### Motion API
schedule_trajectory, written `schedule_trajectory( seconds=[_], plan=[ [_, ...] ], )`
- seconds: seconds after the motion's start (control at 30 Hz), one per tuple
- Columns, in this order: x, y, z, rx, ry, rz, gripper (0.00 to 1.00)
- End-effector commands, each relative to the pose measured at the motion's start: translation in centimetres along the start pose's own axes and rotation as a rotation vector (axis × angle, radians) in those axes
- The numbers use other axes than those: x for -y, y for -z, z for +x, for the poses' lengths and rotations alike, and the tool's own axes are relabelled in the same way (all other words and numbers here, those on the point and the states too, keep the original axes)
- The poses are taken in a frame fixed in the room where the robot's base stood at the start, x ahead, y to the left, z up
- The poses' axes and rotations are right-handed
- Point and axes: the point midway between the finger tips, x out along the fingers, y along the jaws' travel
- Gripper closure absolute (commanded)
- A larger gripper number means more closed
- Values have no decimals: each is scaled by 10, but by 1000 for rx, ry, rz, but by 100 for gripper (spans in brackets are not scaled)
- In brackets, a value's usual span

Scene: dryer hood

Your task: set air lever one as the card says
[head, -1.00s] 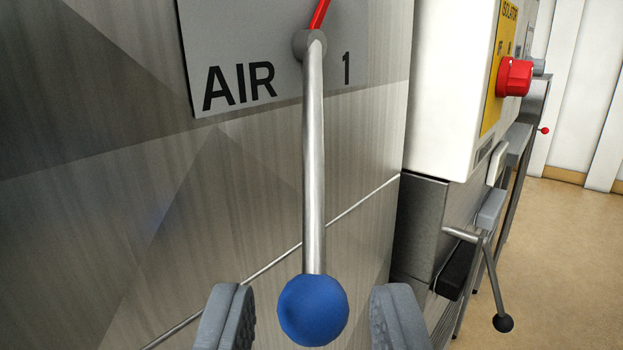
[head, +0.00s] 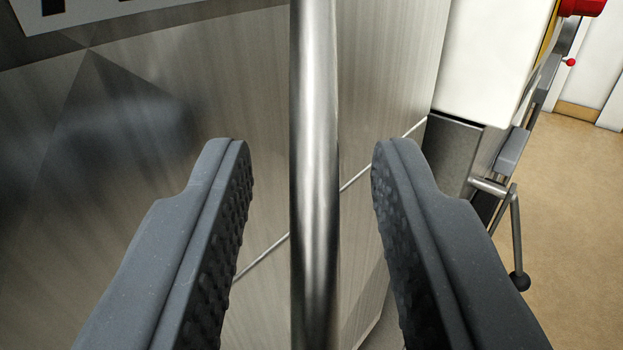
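The steel rod of air lever one (head: 315,170) runs straight down through the middle of the head view. Its blue ball knob is out of the frame, below the bottom edge, and its pivot is out of the frame at the top. My gripper (head: 310,165) is open, with one dark ribbed finger on each side of the rod and a clear gap on both sides. Only the lower edge of the lever's grey plate (head: 100,8) shows at the top left, with its lettering cut off. No card is in view.
A brushed metal panel (head: 140,130) stands behind the lever. To the right are a white box (head: 490,60), a red switch knob (head: 582,6) and another lever with a black ball (head: 519,281). Open tan floor (head: 575,210) lies at the far right.

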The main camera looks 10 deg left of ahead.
Motion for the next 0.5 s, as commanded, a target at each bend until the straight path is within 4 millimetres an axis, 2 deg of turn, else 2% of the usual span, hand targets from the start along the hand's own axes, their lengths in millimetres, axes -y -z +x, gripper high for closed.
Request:
schedule_trajectory(
  seconds=[0.07,0.17,0.5],
  plan=[
    [0,0,0,0,0,0,71],
    [0,0,0,0,0,0,99],
    [-3,-4,3,-33,-1,-30,100]
  ],
)
